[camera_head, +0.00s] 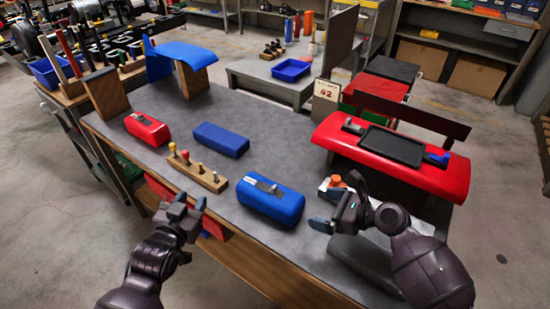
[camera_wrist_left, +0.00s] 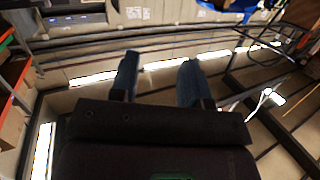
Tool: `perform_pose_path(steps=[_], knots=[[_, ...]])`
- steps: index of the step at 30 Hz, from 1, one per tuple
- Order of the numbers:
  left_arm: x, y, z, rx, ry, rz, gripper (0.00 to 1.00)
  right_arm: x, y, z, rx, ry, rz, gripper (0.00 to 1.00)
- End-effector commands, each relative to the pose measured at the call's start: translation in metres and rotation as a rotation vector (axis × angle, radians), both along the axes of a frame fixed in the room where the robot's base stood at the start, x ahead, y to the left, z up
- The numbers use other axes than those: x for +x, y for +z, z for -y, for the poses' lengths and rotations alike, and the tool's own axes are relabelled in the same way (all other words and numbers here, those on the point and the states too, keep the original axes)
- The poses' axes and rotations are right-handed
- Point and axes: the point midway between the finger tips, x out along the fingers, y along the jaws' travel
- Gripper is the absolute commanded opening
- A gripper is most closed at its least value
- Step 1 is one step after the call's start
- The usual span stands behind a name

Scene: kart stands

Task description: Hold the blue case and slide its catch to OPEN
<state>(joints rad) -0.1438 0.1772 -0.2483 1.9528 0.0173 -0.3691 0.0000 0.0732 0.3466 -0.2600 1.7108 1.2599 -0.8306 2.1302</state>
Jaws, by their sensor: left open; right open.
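The blue case (camera_head: 272,206) lies on the grey workbench near its front edge, with a small grey catch (camera_head: 267,187) on top. The catch's exact position and any lettering are too small to read. My left gripper (camera_head: 189,203) is open and empty, left of the case and apart from it. It also shows in the left wrist view (camera_wrist_left: 160,80), fingers spread with nothing between them. My right gripper (camera_head: 328,210) is open, just right of the case and apart from it, near an orange-topped item (camera_head: 336,181).
A plain blue block (camera_head: 221,139) and a red case (camera_head: 147,129) lie farther back on the workbench (camera_head: 255,125). A wooden rack with pegs (camera_head: 198,173) stands left of the blue case. A red panel with a black tray (camera_head: 395,146) is at right.

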Motion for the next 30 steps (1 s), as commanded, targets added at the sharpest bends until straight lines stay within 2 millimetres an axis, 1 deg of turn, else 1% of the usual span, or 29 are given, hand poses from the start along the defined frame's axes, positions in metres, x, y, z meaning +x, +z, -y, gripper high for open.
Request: perform_pose_path(steps=[1, 3, 6, 12, 21, 24, 30], knots=[[0.014, 0.014, 0.013, -0.002, -0.03, 0.028, 0.43, 0.0, 0.0, 0.0, 0.0, 0.0, 0.0, 1.0], [0.029, 0.029, 0.029, -0.005, -0.068, 0.053, 0.43, 0.0, 0.0, 0.0, 0.0, 0.0, 0.0, 1.0], [0.048, 0.049, 0.054, -0.009, -0.124, 0.08, 0.43, 0.0, 0.0, 0.0, 0.0, 0.0, 0.0, 1.0], [0.079, 0.086, 0.105, -0.013, -0.237, 0.101, 0.43, 0.0, 0.0, 0.0, 0.0, 0.0, 0.0, 1.0], [0.11, 0.128, 0.179, 0.009, -0.401, 0.061, 0.43, 0.0, 0.0, 0.0, 0.0, 0.0, 0.0, 1.0], [0.117, 0.139, 0.202, 0.026, -0.45, 0.029, 0.43, 0.0, 0.0, 0.0, 0.0, 0.0, 0.0, 1.0], [0.128, 0.154, 0.243, 0.079, -0.532, -0.066, 0.43, 0.0, 0.0, 0.0, 0.0, 0.0, 0.0, 1.0]])
